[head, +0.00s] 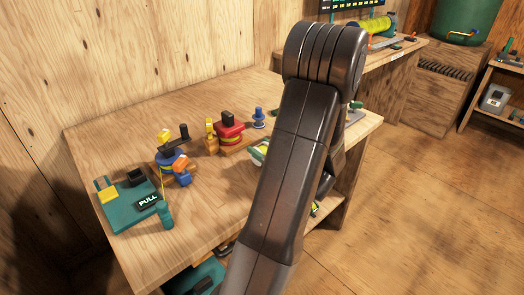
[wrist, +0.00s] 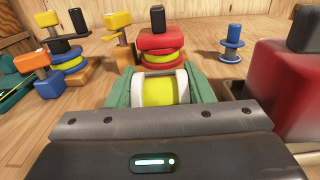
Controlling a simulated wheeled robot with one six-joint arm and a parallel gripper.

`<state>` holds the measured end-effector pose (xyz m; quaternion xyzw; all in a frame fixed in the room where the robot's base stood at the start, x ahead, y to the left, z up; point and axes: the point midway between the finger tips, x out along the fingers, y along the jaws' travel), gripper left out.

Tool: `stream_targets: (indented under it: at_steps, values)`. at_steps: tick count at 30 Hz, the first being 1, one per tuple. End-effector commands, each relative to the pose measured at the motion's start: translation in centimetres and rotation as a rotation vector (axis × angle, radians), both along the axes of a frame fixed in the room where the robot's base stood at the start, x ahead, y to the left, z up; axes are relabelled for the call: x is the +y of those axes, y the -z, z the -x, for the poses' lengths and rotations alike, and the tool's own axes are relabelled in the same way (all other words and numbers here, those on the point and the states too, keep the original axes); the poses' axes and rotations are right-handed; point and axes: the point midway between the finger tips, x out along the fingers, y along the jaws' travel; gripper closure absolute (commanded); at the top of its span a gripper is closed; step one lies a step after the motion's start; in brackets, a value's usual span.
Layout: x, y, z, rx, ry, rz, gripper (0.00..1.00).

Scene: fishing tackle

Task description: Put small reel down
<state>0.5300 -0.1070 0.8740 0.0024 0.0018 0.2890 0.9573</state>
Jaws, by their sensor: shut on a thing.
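The small reel (wrist: 160,87) has a yellow spool between white rims. My gripper (wrist: 160,82) is shut on it, with green jaws at either side in the wrist view. The reel's underside is hidden, so I cannot tell whether it touches the wooden bench (head: 105,128). In the head view my arm covers most of the gripper, and only a small green and white part shows left of the arm.
A red reel (head: 229,133) stands just beyond the held reel. A blue spool (wrist: 232,42) stands right of it, and a large red block (wrist: 285,85) is close on the right. A blue reel (head: 175,165) and a green PULL device (head: 125,205) stand left.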

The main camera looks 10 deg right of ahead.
Motion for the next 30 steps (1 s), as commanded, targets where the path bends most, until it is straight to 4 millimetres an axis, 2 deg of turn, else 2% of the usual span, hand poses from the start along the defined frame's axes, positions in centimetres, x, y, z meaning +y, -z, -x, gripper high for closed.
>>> stream_targets:
  at_steps: [12, 13, 16, 27, 30]
  values:
    - [-0.02, 0.80, -0.02, -0.003, 0.000, 0.001, 0.91]
    - [-0.01, 0.77, 0.00, -0.001, 0.000, 0.000, 0.49]
    - [-0.01, 0.71, 0.00, -0.001, 0.000, 0.000, 0.31]
    - [-0.01, 0.21, 0.00, -0.002, 0.000, 0.001, 0.31]
    - [-0.77, 0.41, 0.88, -0.001, 0.005, 0.001, 0.31]
